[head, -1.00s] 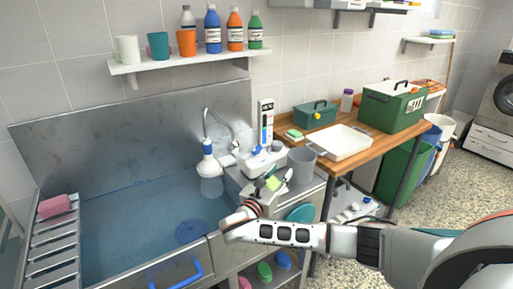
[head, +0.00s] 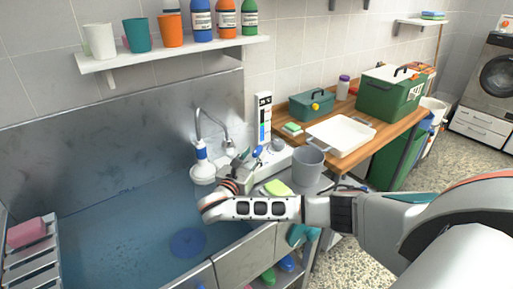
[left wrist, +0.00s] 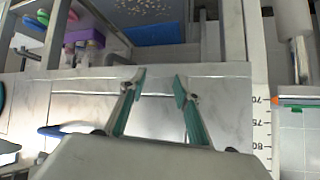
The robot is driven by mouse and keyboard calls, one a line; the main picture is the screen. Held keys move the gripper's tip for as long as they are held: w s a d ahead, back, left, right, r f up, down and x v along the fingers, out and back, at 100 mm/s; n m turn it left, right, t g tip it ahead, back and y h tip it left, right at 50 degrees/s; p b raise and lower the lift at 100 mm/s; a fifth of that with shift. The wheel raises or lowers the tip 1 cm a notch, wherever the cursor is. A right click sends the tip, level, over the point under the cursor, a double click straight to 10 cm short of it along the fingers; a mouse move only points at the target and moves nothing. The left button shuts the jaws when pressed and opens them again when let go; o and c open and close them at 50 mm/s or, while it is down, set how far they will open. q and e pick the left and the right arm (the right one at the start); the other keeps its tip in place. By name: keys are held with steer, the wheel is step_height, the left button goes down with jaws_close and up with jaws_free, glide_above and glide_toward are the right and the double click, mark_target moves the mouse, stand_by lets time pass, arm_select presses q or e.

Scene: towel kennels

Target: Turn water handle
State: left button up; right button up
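A curved grey faucet (head: 212,112) stands at the back of the sink, with a white and blue sprayer head (head: 201,152) under it. A small blue lever-like part (head: 257,152) shows at the base unit right of the faucet; I cannot tell for sure that it is the water handle. My right gripper (head: 245,162) is beside this blue part, at the sink's right rim. Its fingers are small and overlap the fittings, so its opening and any contact are unclear. My left gripper (left wrist: 158,88) is open and empty in the left wrist view; it is not in the head view.
The sink (head: 120,225) holds bluish water with a round blue disc (head: 187,242). A grey cup (head: 308,165) and a yellow-green sponge (head: 277,188) are right of my right gripper. A white tray (head: 340,137) lies on the wooden table. A shelf (head: 170,52) holds cups and bottles.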

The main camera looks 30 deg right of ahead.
mark_target(258, 148)
steer(key=x, duration=0.2)
steer(key=shift+w+d, duration=0.25)
steer(key=shift+d, duration=0.05)
steer(key=shift+w+d, duration=0.35)
steer(key=shift+d, duration=0.15)
steer(key=shift+w+d, duration=0.1)
steer(key=c, duration=0.8)
arm_select(q)
steer(key=shift+w+a+r, duration=0.15)
steer(key=shift+w+a, duration=0.15)
steer(key=shift+w, duration=0.1)
arm_select(e)
jaws_close()
